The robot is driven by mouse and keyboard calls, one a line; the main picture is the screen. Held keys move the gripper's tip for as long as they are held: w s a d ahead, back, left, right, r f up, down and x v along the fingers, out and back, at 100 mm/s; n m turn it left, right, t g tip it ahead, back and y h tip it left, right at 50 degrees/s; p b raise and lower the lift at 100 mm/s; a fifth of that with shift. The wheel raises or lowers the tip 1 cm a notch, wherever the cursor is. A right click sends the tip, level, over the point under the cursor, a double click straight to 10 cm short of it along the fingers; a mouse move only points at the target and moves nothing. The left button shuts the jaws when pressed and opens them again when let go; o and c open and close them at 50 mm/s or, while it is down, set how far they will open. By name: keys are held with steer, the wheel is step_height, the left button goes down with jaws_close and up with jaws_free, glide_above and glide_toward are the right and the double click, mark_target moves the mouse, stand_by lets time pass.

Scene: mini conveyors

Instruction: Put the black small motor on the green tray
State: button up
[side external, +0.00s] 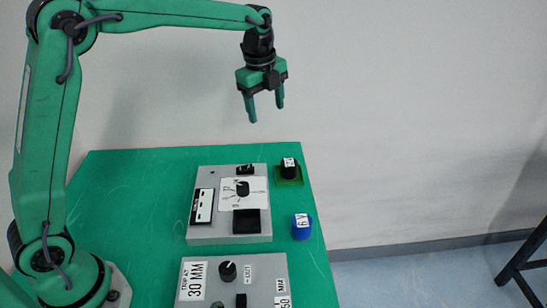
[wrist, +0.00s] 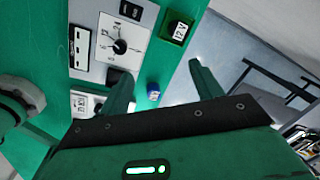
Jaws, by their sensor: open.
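The black small motor (side external: 289,166), with a white label, stands upright on the small green tray (side external: 298,182) at the right edge of the table. In the wrist view the motor (wrist: 180,27) sits inside the tray's green border (wrist: 166,36), near the top. My gripper (side external: 266,114) is open and empty. It hangs in the air above the back edge of the table, apart from the motor and higher than it. Its two fingers also show in the wrist view (wrist: 157,72).
A blue motor (side external: 302,229) stands on the green table, nearer the front. A grey control box (side external: 205,233) with a dial is left of it, and a second grey box (side external: 255,285) is at the front. A dark stool (side external: 520,265) stands on the floor.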

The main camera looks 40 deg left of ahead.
steer(key=s+a+n+t, duration=0.1)
steer(key=s+n+t, duration=0.1)
steer(key=s+n, duration=0.8)
steer(key=s+a+r+n+t, duration=0.1)
steer(key=s+a+n+t, duration=0.1)
steer(key=s+n, duration=0.8)
steer(key=shift+s, duration=4.6)
steer(key=shift+r, duration=0.1)
